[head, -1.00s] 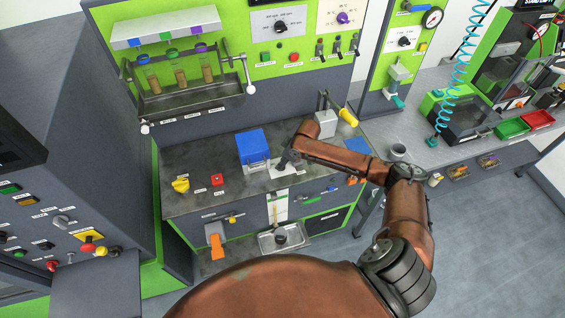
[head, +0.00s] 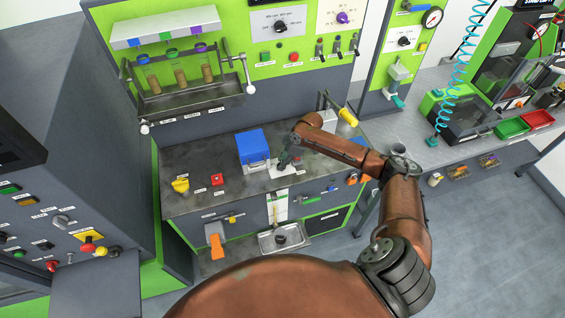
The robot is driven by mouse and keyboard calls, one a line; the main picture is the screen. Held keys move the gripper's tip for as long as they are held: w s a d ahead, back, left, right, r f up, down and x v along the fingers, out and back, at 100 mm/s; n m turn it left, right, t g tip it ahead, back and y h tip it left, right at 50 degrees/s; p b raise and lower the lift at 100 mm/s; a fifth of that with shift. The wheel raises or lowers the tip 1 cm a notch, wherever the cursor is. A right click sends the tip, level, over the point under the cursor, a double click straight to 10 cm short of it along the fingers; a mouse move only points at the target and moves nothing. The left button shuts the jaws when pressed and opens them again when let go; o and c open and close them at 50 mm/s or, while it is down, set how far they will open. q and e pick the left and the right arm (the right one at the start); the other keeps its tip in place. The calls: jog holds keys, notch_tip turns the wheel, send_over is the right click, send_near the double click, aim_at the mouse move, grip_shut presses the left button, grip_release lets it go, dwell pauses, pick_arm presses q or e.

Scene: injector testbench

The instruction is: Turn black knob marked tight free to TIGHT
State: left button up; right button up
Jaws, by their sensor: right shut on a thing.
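My right gripper (head: 282,166) points down at the bench top, just right of the blue box, at a small pale label plate (head: 293,170). It is shut on a small dark thing there, which I take to be the black knob. The fingers and wrist cover most of the knob, so its pointer and the TIGHT and FREE marks cannot be read. My left gripper is not in view.
The blue box (head: 252,146) stands close on the left of the gripper. A yellow knob (head: 181,185) and a red button (head: 217,180) are further left. A grey block with a yellow-handled lever (head: 347,117) stands behind my right arm. A metal tray (head: 282,238) is below the bench front.

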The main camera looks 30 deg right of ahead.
jog(key=n+b, duration=0.1)
jog(key=n+g, duration=0.1)
jog(key=n, duration=0.1)
jog(key=shift+w+f+y+b, duration=0.15)
jog(key=shift+w+y+b, duration=0.05)
jog(key=shift+y+b, duration=0.15)
jog(key=n+g+b, duration=0.1)
jog(key=n+b, duration=0.2)
jog(key=shift+w+n, duration=0.1)
jog(key=shift+n, duration=0.2)
jog(key=n+g+b, duration=0.2)
jog(key=n+b, duration=0.1)
jog(key=n, duration=0.1)
jog(key=shift+b, duration=0.3)
jog(key=shift+n+g+b, duration=0.5)
jog(key=shift+n+b, duration=0.55)
jog(key=shift+n, duration=0.35)
jog(key=o, duration=1.2)
jog(key=shift+c, duration=0.2)
jog(key=shift+w+r, duration=0.1)
jog(key=shift+r, duration=0.1)
